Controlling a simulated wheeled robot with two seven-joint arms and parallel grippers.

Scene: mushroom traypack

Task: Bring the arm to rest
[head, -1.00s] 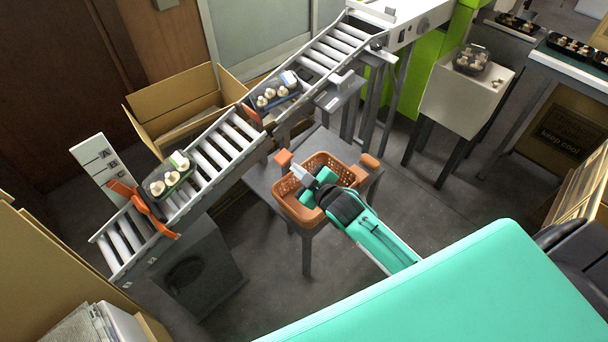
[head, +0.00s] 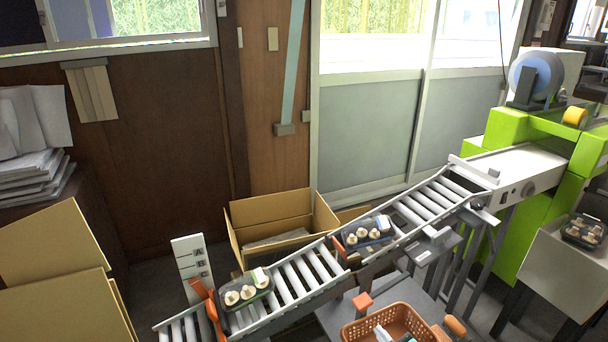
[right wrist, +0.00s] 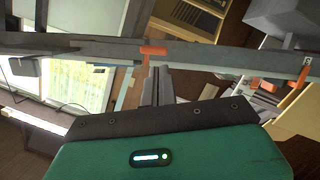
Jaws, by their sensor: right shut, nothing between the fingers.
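My right gripper (head: 383,333) shows only in part at the bottom edge of the head view, over the orange basket (head: 398,310). Its fingers are together with nothing between them. In the right wrist view, the shut right gripper (right wrist: 156,86) points at a grey rail (right wrist: 200,52) with an orange piece on it. Most of my right arm is cut off below the head view. My left gripper is not in view.
A roller conveyor (head: 300,275) slopes from upper right to lower left. It carries a lower mushroom tray (head: 243,290) and an upper mushroom tray (head: 367,233). An open cardboard box (head: 270,208) stands behind it. A green machine (head: 540,225) is at right.

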